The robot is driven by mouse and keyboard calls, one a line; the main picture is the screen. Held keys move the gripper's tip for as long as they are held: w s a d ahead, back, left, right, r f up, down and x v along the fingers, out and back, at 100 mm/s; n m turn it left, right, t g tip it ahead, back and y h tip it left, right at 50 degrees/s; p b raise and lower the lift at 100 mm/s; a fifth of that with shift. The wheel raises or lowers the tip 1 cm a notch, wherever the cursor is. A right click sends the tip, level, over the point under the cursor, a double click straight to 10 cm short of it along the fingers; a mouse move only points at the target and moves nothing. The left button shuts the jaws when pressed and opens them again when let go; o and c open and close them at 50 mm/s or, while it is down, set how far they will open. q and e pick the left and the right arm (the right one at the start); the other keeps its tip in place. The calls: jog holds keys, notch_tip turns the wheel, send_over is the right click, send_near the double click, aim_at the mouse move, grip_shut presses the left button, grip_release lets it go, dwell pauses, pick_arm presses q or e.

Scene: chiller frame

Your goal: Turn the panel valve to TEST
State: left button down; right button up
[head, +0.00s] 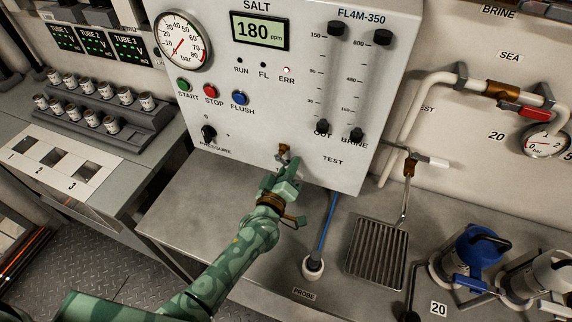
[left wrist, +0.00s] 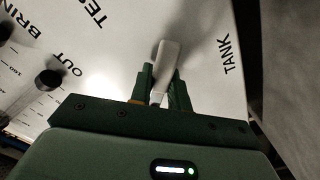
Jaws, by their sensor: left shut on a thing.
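The panel valve (head: 284,149) is low on the front of the white panel (head: 350,110), with the printed word TEST to its right. My left gripper (head: 282,170) reaches up to it from below and covers part of it. In the left wrist view, the valve's white lever (left wrist: 168,52) stands between the two green fingers of my left gripper (left wrist: 162,88), which are shut on it. The lever lies between the printed words TEST and TANK, closer to TANK. In the head view, TANK is hidden. My right gripper is not in view.
Above the valve are a pressure gauge (head: 183,41), coloured buttons and two flow tubes. On the bench stand a probe holder (head: 313,267), a metal drain grate (head: 377,254) and a blue pump (head: 470,252). A sample tap (head: 409,168) hangs over the grate.

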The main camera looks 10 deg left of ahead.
aim_at(299, 149)
pick_arm(q)
jog(key=n, duration=0.1)
jog(key=r+n+p, duration=0.1)
jog(key=n, duration=0.1)
jog(key=d+n, duration=0.1)
jog(key=shift+s+r+n, duration=0.1)
jog(key=shift+r+n, duration=0.15)
jog(key=shift+n, duration=0.05)
jog(key=n, duration=0.2)
jog(key=r+n+p, duration=0.1)
jog(key=n, duration=0.1)
jog(key=shift+r, duration=0.1)
jog(key=shift+r+n, duration=0.1)
jog(key=shift+n, duration=0.2)
jog(key=shift+r, duration=0.1)
jog(key=c, duration=1.3)
grip_release()
